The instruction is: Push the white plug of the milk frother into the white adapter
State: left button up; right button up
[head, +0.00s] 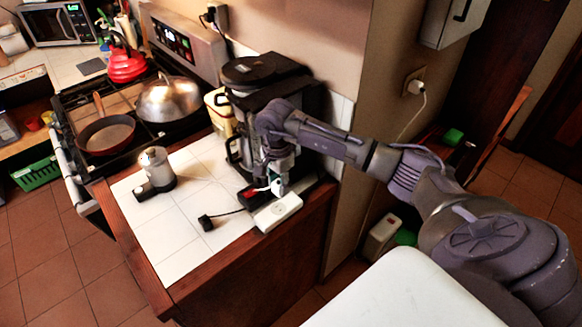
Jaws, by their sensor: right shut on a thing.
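My right gripper (275,188) reaches in from the right and points down just behind the adapter. It is shut on a small white piece, which looks like the white plug (276,184); the fingers hide most of it. Whether the plug touches the adapter cannot be told. A silver cylinder with a black base, likely the milk frother (154,168), stands on the left of the counter. My left gripper is not in view.
A black coffee machine (262,72) stands behind my right gripper, close to the wall. A black plug (206,223) with a cord lies left of the adapter. A stove with a pan (106,135) and a domed lid (168,98) is at left.

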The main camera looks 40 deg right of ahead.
aim_at(278, 195)
jog(key=shift+a, duration=0.35)
jog(key=shift+d+f+b, duration=0.15)
jog(key=shift+f+b, duration=0.15)
jog(key=shift+f, duration=0.1)
jog(key=shift+f+b, duration=0.35)
jog(key=shift+f, duration=0.3)
notch_tip(278, 195, down, 2)
jog(key=shift+f+b, duration=0.25)
jog(key=shift+b, duration=0.45)
jog(key=shift+f+b, duration=0.3)
jog(key=shift+f, duration=0.2)
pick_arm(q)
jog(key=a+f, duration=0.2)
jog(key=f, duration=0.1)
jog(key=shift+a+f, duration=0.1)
pick_arm(e)
jog(key=shift+f, duration=0.1)
pick_arm(q)
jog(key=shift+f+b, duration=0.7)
jog(key=shift+b, duration=0.05)
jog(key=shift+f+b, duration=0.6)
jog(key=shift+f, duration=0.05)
pick_arm(e)
jog(key=shift+f, duration=0.6)
